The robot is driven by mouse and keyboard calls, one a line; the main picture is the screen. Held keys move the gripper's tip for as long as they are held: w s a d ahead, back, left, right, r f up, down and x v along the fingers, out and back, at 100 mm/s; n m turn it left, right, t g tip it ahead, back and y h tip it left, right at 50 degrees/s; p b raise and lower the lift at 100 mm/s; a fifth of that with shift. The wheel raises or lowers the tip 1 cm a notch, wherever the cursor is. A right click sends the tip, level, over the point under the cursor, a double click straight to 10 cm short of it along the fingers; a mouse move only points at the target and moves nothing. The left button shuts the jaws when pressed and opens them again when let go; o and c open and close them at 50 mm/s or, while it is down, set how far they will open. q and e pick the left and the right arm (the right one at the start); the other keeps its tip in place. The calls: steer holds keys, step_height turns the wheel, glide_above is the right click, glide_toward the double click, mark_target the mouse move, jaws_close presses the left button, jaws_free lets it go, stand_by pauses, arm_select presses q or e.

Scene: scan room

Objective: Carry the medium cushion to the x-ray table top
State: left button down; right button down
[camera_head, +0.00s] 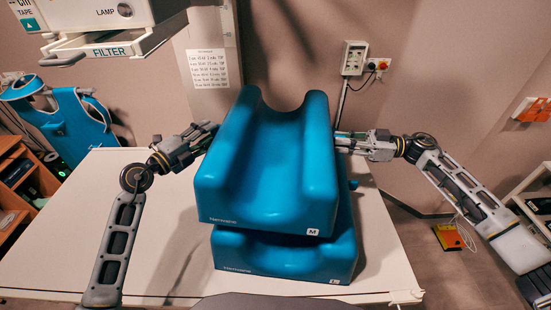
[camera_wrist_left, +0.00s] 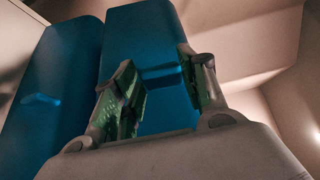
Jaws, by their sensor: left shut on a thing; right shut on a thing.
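The medium cushion (camera_head: 268,150), blue with a raised-sided trough and an "M" label, sits over the large cushion (camera_head: 290,260), which bears an "L" label. I cannot tell whether they touch all along. The large cushion rests on the white table top (camera_head: 110,225). My left gripper (camera_head: 211,130) is at the medium cushion's left side. In the left wrist view its fingers (camera_wrist_left: 163,82) close around a blue tab (camera_wrist_left: 162,76) on the cushion's side. My right gripper (camera_head: 340,138) is shut on the medium cushion's right side; its fingertips are partly hidden.
X-ray equipment with a filter tray (camera_head: 118,45) hangs at upper left. A blue apron (camera_head: 75,125) and a wooden shelf (camera_head: 25,185) stand left of the table. A metal rack (camera_head: 535,205) and an orange floor pedal (camera_head: 447,236) are at right. The table's left part is clear.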

arm_select(q)
steer(key=shift+f, duration=0.15)
arm_select(e)
steer(key=shift+f, duration=0.1)
stand_by(0.4)
